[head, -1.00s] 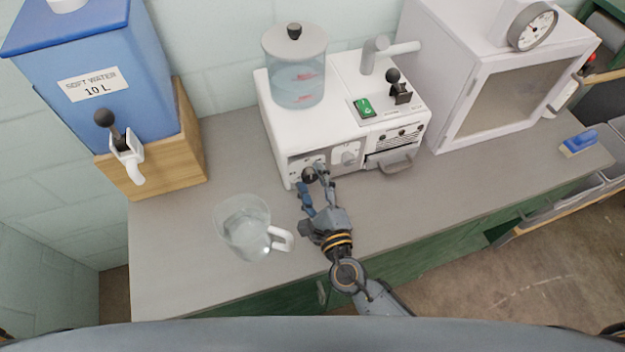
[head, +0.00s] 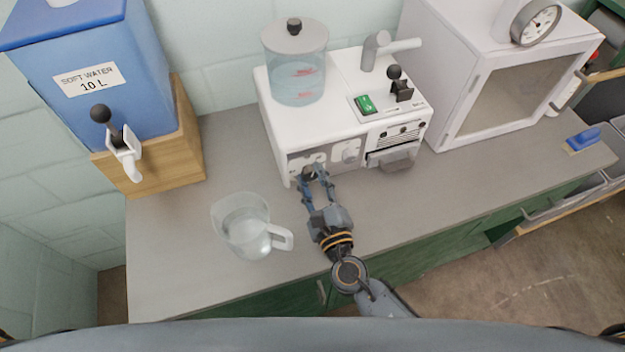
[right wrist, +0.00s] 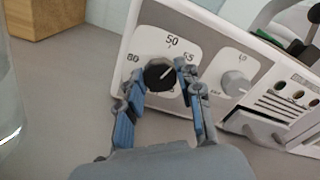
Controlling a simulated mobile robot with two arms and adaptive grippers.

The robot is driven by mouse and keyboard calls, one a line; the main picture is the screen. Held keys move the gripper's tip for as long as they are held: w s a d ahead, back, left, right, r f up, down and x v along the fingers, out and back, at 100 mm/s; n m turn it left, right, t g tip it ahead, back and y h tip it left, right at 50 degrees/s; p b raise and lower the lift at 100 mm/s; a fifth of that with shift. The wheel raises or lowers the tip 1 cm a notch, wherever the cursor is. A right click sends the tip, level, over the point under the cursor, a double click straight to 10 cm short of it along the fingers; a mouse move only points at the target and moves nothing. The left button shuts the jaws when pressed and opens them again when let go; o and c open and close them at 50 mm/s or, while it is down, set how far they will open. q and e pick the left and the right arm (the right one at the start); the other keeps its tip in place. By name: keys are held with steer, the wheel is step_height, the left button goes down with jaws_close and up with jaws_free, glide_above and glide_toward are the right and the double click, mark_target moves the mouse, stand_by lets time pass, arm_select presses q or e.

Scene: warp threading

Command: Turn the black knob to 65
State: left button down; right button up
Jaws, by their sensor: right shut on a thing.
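The black knob (right wrist: 159,75) sits on a white dial with the numbers 50 and 55 and a number at the left that looks like 80. Its white mark points up and right, roughly between 50 and 55. In the head view the knob (head: 308,173) is on the lower left front of the white machine (head: 345,120). My right gripper (right wrist: 157,82) is shut on the knob, one blue-grey finger on each side; it also shows in the head view (head: 317,178). The lower dial numbers are hidden by the gripper. My left gripper is not in view.
A clear jug (head: 245,225) of water stands left of my arm. A blue water tank (head: 90,75) is at left, a white cabinet (head: 510,85) at right. The front counter right of my arm is clear.

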steer(key=m+b, duration=0.2)
steer(key=m, duration=0.3)
steer(key=shift+f+m, duration=0.15)
steer(key=shift+m, duration=0.15)
steer(key=m+b, duration=0.2)
steer(key=m, duration=0.4)
steer(key=shift+b, duration=0.3)
steer(key=m+b, duration=0.2)
steer(key=m, duration=0.4)
steer(key=shift+m, duration=0.4)
steer(key=m, duration=0.4)
steer(key=shift+m+b, duration=0.4)
steer(key=o, duration=1.1)
steer(key=shift+o, duration=0.2)
steer(key=shift+s, duration=0.1)
